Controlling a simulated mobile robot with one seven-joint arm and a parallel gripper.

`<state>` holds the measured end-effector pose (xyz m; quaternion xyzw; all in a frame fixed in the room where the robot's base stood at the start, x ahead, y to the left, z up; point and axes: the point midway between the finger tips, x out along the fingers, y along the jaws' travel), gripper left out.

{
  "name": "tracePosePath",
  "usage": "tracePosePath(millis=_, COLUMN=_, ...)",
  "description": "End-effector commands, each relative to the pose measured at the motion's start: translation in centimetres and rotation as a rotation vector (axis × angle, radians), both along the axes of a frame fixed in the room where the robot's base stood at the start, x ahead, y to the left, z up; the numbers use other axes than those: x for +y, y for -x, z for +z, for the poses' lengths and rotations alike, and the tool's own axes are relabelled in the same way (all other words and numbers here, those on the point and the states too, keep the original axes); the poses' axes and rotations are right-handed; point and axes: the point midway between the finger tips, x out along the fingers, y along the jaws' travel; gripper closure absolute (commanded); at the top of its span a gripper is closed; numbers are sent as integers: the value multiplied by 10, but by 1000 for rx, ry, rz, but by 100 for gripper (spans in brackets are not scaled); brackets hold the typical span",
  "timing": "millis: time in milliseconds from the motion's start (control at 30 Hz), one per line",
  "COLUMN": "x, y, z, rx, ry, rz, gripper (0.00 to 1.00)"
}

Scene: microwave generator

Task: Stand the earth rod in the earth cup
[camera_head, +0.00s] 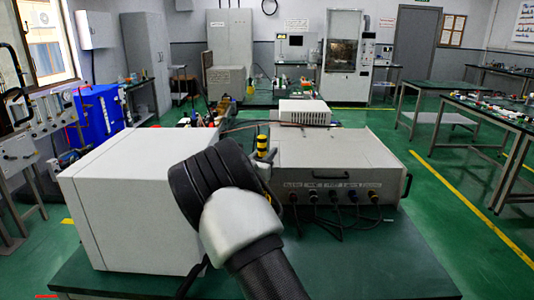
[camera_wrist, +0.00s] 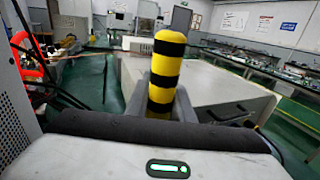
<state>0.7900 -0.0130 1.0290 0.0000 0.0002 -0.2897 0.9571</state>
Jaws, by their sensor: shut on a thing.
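The earth rod, seen as a yellow and black banded grip (camera_wrist: 166,66), stands up between the jaws of my gripper (camera_wrist: 157,108) in the wrist view. My gripper is shut on it. In the head view the banded grip (camera_head: 262,147) shows just past my arm, in front of the grey instrument case. My arm hides most of the gripper there, and the rod's lower end is hidden. I cannot make out the earth cup in either view.
A large white box (camera_head: 130,200) stands left of my arm on the green bench (camera_head: 370,272). The grey case (camera_head: 340,160) has cables at its front, and a smaller vented box (camera_head: 305,112) is behind. A red curved thing (camera_wrist: 22,50) is at left in the wrist view.

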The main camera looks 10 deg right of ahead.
Motion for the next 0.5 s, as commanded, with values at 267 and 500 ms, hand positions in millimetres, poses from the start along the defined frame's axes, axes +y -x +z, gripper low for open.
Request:
tracePosePath(millis=267, x=0, y=0, z=-5, rx=-1, ry=0, rz=0, gripper=100)
tracePosePath(millis=500, x=0, y=0, z=-9, rx=-2, ry=0, rz=0, gripper=100)
